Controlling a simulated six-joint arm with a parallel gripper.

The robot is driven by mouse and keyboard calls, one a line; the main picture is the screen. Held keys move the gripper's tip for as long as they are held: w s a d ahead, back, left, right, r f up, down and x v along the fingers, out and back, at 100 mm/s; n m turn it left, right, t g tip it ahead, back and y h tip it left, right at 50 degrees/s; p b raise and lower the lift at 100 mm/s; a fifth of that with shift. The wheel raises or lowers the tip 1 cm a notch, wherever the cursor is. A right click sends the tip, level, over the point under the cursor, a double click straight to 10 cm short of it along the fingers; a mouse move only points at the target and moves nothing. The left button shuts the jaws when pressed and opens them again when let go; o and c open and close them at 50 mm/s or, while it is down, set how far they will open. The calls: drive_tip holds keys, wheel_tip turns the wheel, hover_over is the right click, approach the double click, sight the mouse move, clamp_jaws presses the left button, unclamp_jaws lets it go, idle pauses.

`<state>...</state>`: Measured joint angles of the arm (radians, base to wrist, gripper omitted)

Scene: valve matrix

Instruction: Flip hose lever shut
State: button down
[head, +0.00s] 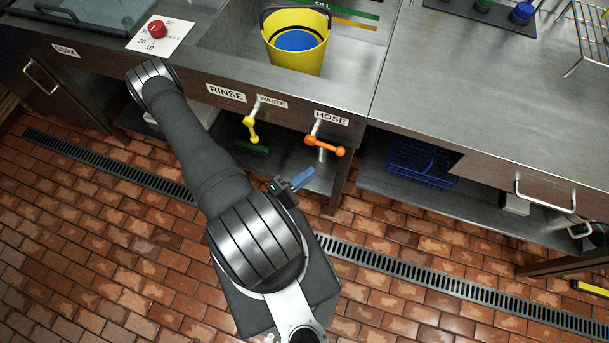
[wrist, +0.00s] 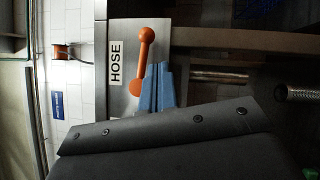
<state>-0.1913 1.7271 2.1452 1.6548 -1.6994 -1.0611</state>
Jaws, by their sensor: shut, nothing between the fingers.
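The hose lever (head: 325,145) is an orange handle with rounded ends, on a short pipe below the HOSE label (head: 331,118) on the front of the steel counter. In the head view it lies roughly sideways, along the counter front. It also shows in the wrist view (wrist: 143,62), with a ball end at the top and its lower end beside my fingers. My gripper (head: 303,178) has blue fingers, shut and empty, just below and in front of the lever in the head view. In the wrist view the fingertips (wrist: 157,68) are close beside the lever; I cannot tell whether they touch.
A yellow waste lever (head: 251,129) hangs left of the hose lever, below the WASTE label. A yellow bucket (head: 296,40) stands in the sink above. A blue basket (head: 421,163) sits on the lower shelf to the right. The brick floor in front is clear.

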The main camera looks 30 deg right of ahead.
drive_tip(key=shift+a, duration=0.25)
drive_tip(key=shift+d, duration=0.15)
idle(0.3)
drive_tip(key=w+d+f+m+y, duration=0.1)
drive_tip(key=w+d+f+m, duration=0.1)
drive_tip(key=w, duration=0.3)
drive_tip(key=shift+w+d+m+g+y, duration=0.3)
drive_tip(key=shift+w+m+g+y, duration=0.1)
idle(0.4)
